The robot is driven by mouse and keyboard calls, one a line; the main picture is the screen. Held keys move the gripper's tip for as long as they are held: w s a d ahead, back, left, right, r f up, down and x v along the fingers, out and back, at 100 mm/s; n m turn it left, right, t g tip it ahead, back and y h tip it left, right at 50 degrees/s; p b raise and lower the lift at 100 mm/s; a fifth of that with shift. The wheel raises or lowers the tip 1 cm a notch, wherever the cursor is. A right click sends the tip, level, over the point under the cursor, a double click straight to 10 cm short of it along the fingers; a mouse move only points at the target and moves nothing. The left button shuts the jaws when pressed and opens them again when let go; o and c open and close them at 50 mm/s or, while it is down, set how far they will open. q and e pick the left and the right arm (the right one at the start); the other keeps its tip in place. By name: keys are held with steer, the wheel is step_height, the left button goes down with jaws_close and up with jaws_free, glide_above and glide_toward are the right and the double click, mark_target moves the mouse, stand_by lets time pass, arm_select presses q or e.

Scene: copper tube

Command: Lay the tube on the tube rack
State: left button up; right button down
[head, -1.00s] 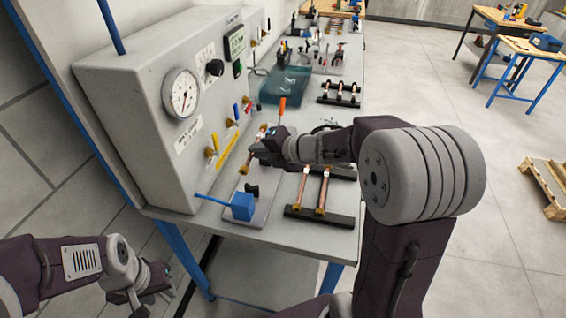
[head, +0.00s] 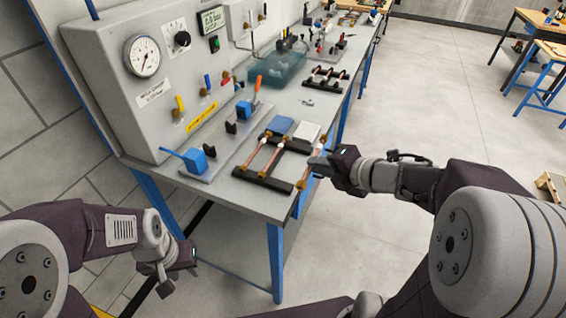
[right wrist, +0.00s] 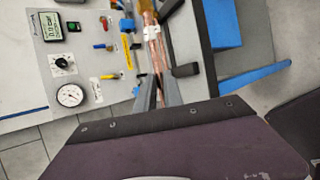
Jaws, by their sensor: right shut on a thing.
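The tube rack (head: 263,180) is a pair of dark bars near the bench's front right corner. Two copper tubes (head: 254,158) lie across the bars. My right gripper (head: 318,164) is shut on another copper tube (head: 303,181) with brassy ends, at the rack's right side by the bench edge. It lies roughly parallel to the racked tubes; whether it touches the bars I cannot tell. In the right wrist view, the held tube (right wrist: 158,58) runs out from between the fingers (right wrist: 160,92). My left gripper (head: 178,272) hangs low, left of the bench; its jaw opening is unclear.
A grey test panel with a gauge (head: 142,56) stands along the left. A fixture with a blue block (head: 193,163) and an orange-handled lever (head: 257,88) sits between panel and rack.

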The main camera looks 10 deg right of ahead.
steer(key=d+b+x, duration=0.1)
steer(key=x, duration=0.3)
steer(key=w+d+b+x, duration=0.1)
steer(key=x, duration=0.3)
steer(key=d+b+x, duration=0.1)
steer(key=x, duration=0.4)
steer(key=shift+w+f, duration=0.25)
steer(key=shift+w, duration=0.05)
steer(key=shift+s+f+b, duration=0.1)
steer(key=shift+f+b, duration=0.25)
steer(key=shift+b, duration=0.15)
step_height(320, 180, down, 3)
steer(key=shift+b, duration=0.75)
steer(key=shift+f, duration=0.15)
